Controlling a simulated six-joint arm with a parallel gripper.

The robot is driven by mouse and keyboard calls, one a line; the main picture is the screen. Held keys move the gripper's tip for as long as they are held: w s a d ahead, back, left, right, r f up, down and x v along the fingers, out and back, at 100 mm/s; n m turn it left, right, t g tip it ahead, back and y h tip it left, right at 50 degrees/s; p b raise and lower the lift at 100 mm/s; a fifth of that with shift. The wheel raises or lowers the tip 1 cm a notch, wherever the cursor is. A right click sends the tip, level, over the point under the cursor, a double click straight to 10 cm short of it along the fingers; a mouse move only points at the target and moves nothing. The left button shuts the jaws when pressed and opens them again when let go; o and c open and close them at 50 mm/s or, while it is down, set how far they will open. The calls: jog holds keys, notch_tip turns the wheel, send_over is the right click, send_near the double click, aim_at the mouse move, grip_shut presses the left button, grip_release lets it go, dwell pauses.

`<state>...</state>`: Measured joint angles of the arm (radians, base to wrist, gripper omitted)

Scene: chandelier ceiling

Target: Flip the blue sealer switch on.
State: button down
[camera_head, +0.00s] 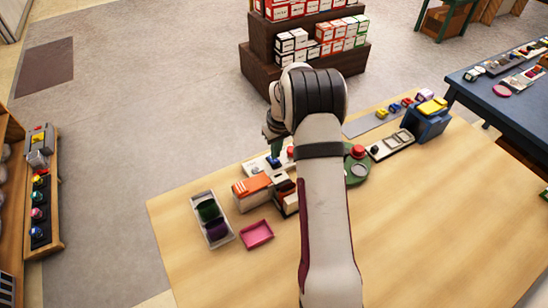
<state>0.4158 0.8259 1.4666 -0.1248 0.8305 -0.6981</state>
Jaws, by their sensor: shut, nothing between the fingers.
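My gripper (274,146) is at the far edge of the wooden table, left of my arm's large joint. It is shut and empty, pointing down above a pale plate (256,165) that carries small blue and red parts. A blue box-like machine (427,124) with a yellow top stands at the table's far right corner, well to the right of my gripper. A light panel (391,144) with grey parts and a dark knob lies beside it. I cannot tell which small part is the sealer switch or its position. My arm hides part of the table's middle.
An orange and white box (252,190), a grey tray (195,209) with green and purple items, and a pink tray (257,234) stand left of my arm. A green round device (357,172) with a red button is close on its right. The table's right front (440,230) is clear.

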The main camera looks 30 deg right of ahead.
aim_at(276, 161)
jog(key=shift+f, duration=0.95)
dwell(0.3)
jog(key=shift+r, duration=3.55)
